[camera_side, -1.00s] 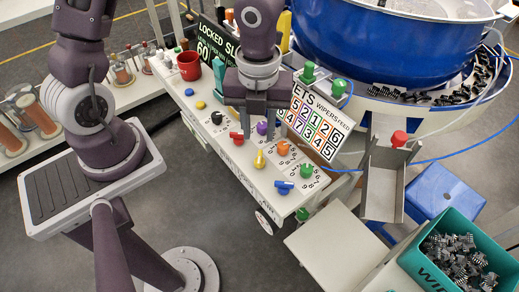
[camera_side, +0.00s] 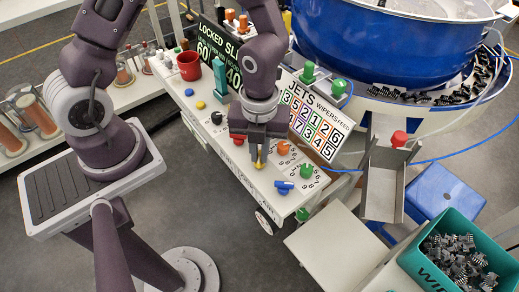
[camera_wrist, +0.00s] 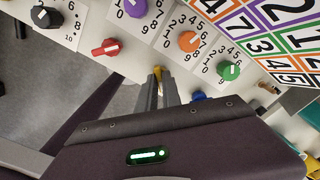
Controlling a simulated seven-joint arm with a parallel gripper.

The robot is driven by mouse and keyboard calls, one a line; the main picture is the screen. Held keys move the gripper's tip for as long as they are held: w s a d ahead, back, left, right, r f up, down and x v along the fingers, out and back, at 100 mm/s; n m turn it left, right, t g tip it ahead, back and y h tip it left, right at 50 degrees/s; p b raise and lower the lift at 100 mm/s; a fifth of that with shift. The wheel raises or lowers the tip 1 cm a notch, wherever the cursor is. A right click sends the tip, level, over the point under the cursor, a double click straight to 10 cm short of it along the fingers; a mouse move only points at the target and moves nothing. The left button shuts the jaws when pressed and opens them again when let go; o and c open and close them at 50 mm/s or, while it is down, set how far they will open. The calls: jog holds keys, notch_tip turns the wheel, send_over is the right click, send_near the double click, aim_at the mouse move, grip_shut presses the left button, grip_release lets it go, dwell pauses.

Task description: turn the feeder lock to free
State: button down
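A small yellow knob (camera_side: 259,166) stands on the white control panel (camera_side: 236,150) in the side view, between the red, orange and blue knobs. Which control is labelled as the feeder lock I cannot read. My gripper (camera_side: 259,158) points down at the yellow knob, with its fingertips at the knob's top. In the wrist view, the two fingers of my gripper (camera_wrist: 158,80) are close together, and a bit of the yellow knob (camera_wrist: 157,70) shows between their tips. The rest of the knob is hidden. Whether the fingers press on it I cannot tell.
Nearby stand a red knob (camera_wrist: 106,48), an orange knob (camera_wrist: 188,41), a green knob (camera_wrist: 229,71) and a blue knob (camera_side: 284,186). A red mug (camera_side: 189,66) and a number board (camera_side: 315,120) stand behind. A blue bowl (camera_side: 385,50) is at the back right.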

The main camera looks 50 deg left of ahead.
jog(key=shift+n, duration=0.4)
jog(key=n, duration=0.8)
jog(key=shift+n, duration=0.3)
jog(key=n, duration=0.4)
jog(key=shift+n, duration=2.2)
jog(key=c, duration=1.5)
grip_release()
